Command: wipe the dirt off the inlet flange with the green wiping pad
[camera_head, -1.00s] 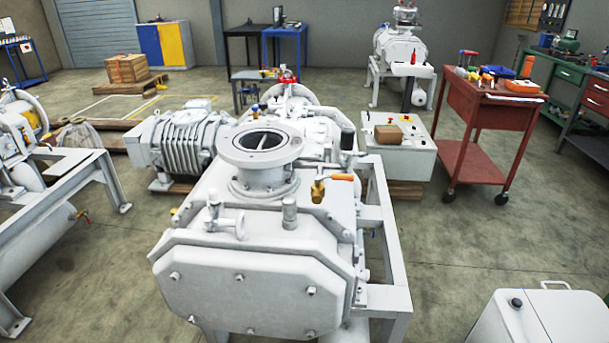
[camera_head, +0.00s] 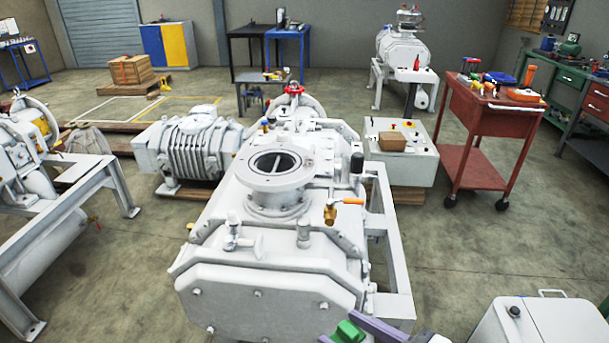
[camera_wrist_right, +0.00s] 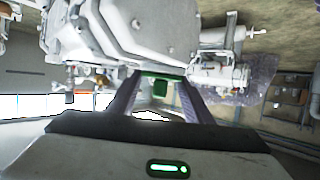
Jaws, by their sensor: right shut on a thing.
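The inlet flange (camera_head: 298,178) is a round, light grey ring around a dark opening with a bar across it, on top of the white vacuum pump (camera_head: 270,300). Any dirt on it is too small to make out. My right gripper (camera_head: 350,329) shows at the bottom edge of the head view, its purple fingers shut on the green wiping pad (camera_head: 346,331). The pad is in front of the pump's front plate and well short of the flange. In the right wrist view the pad (camera_wrist_right: 160,88) sits between the fingertips. My left gripper is in neither view.
A brass valve with an orange handle (camera_head: 348,200) stands right of the flange. A small valve fitting (camera_head: 233,236) and a short grey cylinder (camera_head: 304,233) rise in front of it. A red cart (camera_head: 488,120) stands at the right, a white box (camera_head: 540,325) at the lower right.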

